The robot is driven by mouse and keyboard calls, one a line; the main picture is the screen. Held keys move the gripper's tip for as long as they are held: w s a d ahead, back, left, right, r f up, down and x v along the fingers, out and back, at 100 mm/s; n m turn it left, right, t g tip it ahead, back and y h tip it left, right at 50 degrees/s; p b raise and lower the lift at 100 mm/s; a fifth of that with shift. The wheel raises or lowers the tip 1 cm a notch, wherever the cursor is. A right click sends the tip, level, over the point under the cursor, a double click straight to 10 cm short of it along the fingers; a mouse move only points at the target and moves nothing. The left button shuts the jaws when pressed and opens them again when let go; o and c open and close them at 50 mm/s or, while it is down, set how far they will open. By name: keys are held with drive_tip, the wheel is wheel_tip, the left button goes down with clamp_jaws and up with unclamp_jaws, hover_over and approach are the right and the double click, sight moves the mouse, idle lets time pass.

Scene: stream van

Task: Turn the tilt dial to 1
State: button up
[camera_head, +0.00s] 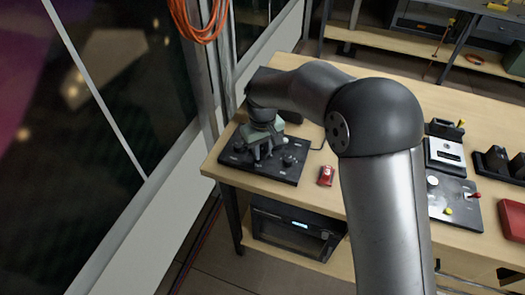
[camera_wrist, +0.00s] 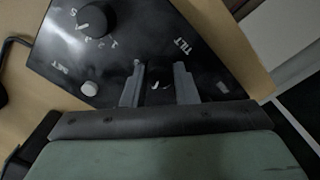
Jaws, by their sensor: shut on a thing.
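A black control panel (camera_head: 279,175) lies at the left end of the wooden table. In the wrist view the panel (camera_wrist: 60,50) carries the word TILT beside my gripper (camera_wrist: 158,84). The gripper's two grey fingers reach down to the panel and are shut on a dark knob, the tilt dial (camera_wrist: 160,86), with a white mark on it. The dial's scale and exact setting are hidden by the fingers. A second round black dial (camera_wrist: 97,19) with numbers stands apart at upper left. In the head view my gripper (camera_head: 256,152) is over the panel, its tips partly hidden.
A pale button (camera_wrist: 90,88) labelled SET is on the panel. A small red object (camera_head: 326,175) lies right of the panel. Another panel (camera_head: 452,212) with levers stands farther right. A window wall is on the left, with an orange cable (camera_head: 200,20) hanging above.

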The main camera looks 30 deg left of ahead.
sight(262, 152)
drive_tip(key=n+b, duration=0.1)
drive_tip(key=n, duration=0.3)
drive_tip(key=shift+n, duration=2.2)
drive_tip(key=o, duration=1)
wheel_tip(262, 152, up, 18)
drive_tip(key=b, duration=0.1)
drive_tip(key=shift+f, duration=0.2)
